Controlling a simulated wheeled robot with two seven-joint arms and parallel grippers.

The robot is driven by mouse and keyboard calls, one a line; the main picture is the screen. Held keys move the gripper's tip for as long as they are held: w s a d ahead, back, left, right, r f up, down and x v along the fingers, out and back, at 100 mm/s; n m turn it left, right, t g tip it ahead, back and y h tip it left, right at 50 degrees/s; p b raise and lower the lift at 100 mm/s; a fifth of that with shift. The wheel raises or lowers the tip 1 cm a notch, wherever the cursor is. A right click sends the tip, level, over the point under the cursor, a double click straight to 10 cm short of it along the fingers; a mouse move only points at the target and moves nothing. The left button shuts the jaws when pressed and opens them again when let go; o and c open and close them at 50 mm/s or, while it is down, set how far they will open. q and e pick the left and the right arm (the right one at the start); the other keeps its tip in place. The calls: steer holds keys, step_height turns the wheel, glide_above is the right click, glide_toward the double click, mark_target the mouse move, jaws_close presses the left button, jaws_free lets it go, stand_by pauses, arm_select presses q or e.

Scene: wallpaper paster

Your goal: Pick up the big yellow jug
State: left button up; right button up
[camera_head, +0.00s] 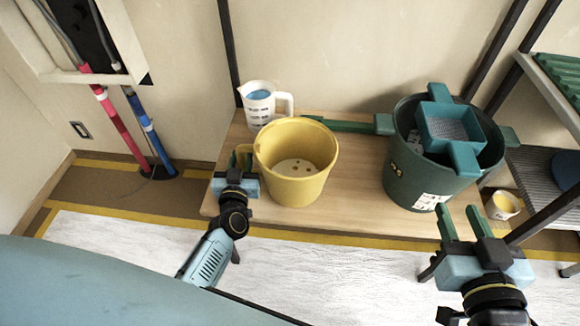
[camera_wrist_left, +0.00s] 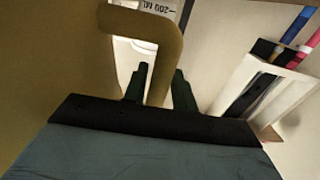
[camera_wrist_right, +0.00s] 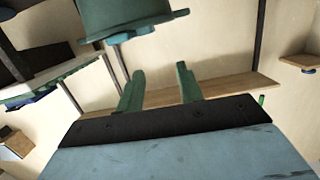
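The big yellow jug (camera_head: 294,172) stands upright near the left end of the wooden table. Its handle points left in the head view and fills much of the left wrist view as a yellow loop (camera_wrist_left: 160,40). My left gripper (camera_head: 236,165) is at this handle. The head view partly hides the fingers. My right gripper (camera_head: 459,222) is open and empty, in front of the green bucket; its fingers (camera_wrist_right: 160,80) are apart.
A white measuring jug (camera_head: 262,104) with blue contents stands behind the yellow jug. A dark green bucket (camera_head: 400,160) with a teal strainer (camera_head: 450,126) stands on the table (camera_head: 352,190) at right. A small yellow-filled cup (camera_head: 503,205) and a shelf rack are further right.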

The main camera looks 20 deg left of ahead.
arm_select(q)
jaws_close()
steer(key=shift+r, duration=0.1)
